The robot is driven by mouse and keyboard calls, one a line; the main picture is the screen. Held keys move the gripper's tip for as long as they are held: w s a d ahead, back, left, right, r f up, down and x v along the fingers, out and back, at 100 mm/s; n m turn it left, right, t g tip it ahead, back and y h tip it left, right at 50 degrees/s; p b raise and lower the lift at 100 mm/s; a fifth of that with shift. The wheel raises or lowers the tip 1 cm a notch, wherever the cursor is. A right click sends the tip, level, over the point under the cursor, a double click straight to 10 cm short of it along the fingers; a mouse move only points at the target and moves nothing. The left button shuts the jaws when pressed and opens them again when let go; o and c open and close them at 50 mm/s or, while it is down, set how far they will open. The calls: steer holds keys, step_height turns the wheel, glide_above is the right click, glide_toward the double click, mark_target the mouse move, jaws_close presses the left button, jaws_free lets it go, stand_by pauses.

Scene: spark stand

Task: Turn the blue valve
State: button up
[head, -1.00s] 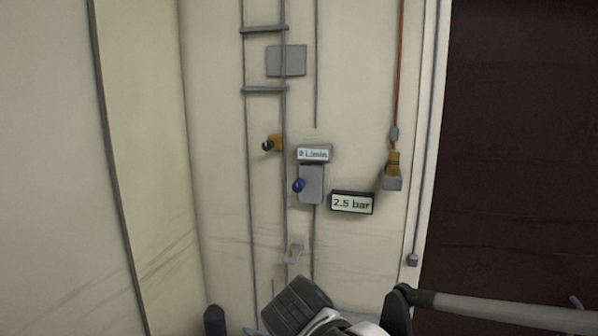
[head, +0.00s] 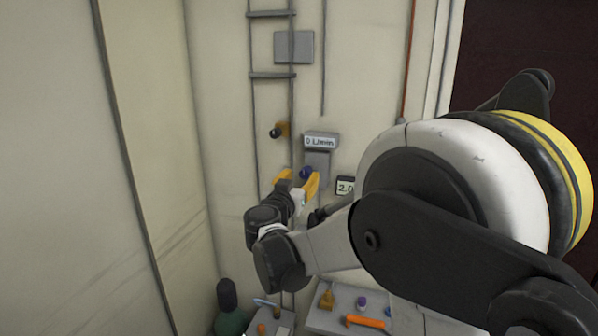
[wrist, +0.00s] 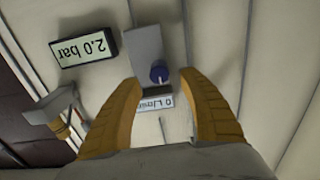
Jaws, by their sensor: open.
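The blue valve (head: 306,173) is a small round knob on a grey wall box (head: 318,160), below a display (head: 320,141) that reads 0 L/min. In the wrist view the blue valve (wrist: 159,73) shows a pale pointer line and lies between and just beyond the fingertips. My gripper (head: 297,181) is open, with its two yellow fingers on either side of the valve in the head view. In the wrist view my gripper (wrist: 160,82) holds nothing, and I cannot tell whether a finger touches the knob.
A pressure display (wrist: 84,47) reads 2.0 bar beside the valve box. A grey shelf (head: 318,318) below holds an orange tool (head: 367,322) and small parts. A green cylinder (head: 230,320) stands lower left.

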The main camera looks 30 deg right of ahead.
mark_target(304, 173)
steer(key=shift+x, duration=2.35)
jaws_close()
